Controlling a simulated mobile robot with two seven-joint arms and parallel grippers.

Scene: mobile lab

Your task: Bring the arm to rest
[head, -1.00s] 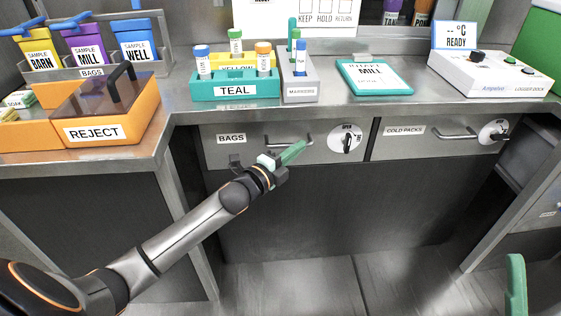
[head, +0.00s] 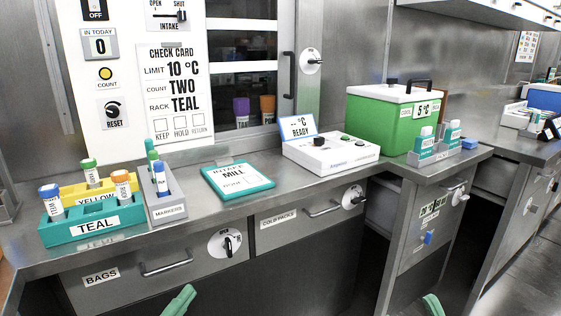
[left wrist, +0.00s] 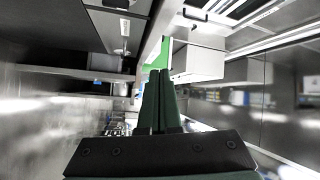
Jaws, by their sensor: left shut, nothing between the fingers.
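My left gripper (head: 180,302) shows at the bottom of the head view, only its green fingertips in the picture. It is in front of the BAGS drawer, below the drawer handle and apart from it. In the left wrist view its two green fingers (left wrist: 158,100) lie together, shut, with nothing between them. A green tip of my right gripper (head: 432,305) shows at the bottom edge of the head view, right of the middle. The rest of both arms is out of the head view.
The BAGS drawer (head: 101,277) and COLD PACKS drawer (head: 278,218) look shut. On the counter stand a teal rack (head: 60,233) with tubes, a markers holder (head: 168,212), a teal-edged tablet (head: 237,180), a white device (head: 330,154) and a green cooler (head: 375,122).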

